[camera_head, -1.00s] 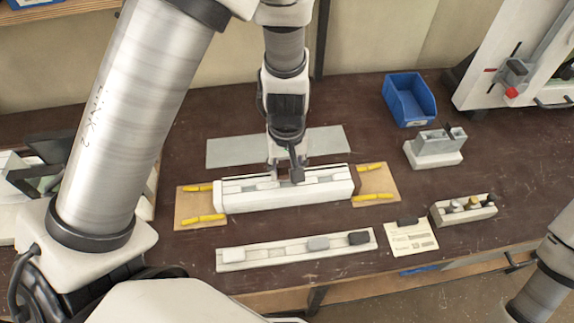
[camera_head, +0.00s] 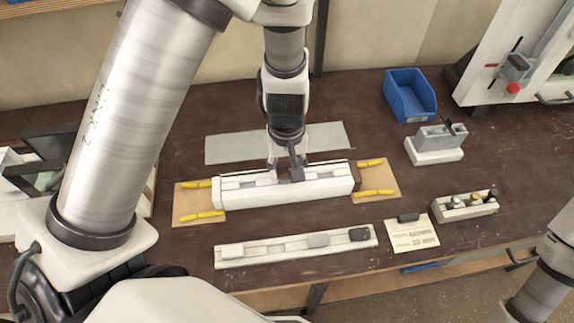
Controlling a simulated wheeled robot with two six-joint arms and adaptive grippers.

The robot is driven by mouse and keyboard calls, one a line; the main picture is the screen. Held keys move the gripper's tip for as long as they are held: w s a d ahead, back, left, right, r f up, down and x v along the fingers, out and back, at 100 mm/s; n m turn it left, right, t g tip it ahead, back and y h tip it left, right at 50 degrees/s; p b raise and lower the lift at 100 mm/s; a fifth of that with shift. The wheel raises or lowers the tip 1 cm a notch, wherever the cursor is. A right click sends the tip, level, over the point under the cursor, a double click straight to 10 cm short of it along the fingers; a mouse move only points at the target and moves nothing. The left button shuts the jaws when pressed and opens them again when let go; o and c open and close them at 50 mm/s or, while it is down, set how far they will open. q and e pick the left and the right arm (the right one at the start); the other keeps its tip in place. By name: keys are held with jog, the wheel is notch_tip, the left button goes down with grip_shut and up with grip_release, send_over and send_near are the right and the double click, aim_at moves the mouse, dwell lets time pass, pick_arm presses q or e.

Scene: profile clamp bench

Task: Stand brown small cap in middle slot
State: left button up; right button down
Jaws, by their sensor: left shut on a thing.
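My left gripper (camera_head: 285,172) points down at the middle of the long white profile block (camera_head: 325,187), its fingertips at the slotted top. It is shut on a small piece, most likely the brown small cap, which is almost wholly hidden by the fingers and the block. I cannot tell how deep the piece sits in the slot or whether it stands upright. A light tray (camera_head: 270,255) in front holds a white cap (camera_head: 232,250), a grey cap (camera_head: 318,240) and a dark grey cap (camera_head: 359,234). My right gripper is out of view.
Yellow clamp bars (camera_head: 202,216) on wooden plates flank the block. A grey strip (camera_head: 235,149) lies behind it. To the right are a blue bin (camera_head: 410,97), a metal fixture (camera_head: 436,140), a note card (camera_head: 412,238) and a peg holder (camera_head: 465,209). The table between block and tray is clear.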

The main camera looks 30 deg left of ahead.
pick_arm(q)
jog(key=shift+f, duration=0.2)
dwell(0.5)
jog(key=shift+f+b, duration=0.5)
jog(key=shift+b, duration=0.05)
jog(key=o, duration=0.8)
jog(key=shift+r, duration=0.1)
notch_tip(320, 180, up, 8)
jog(key=p, duration=0.8)
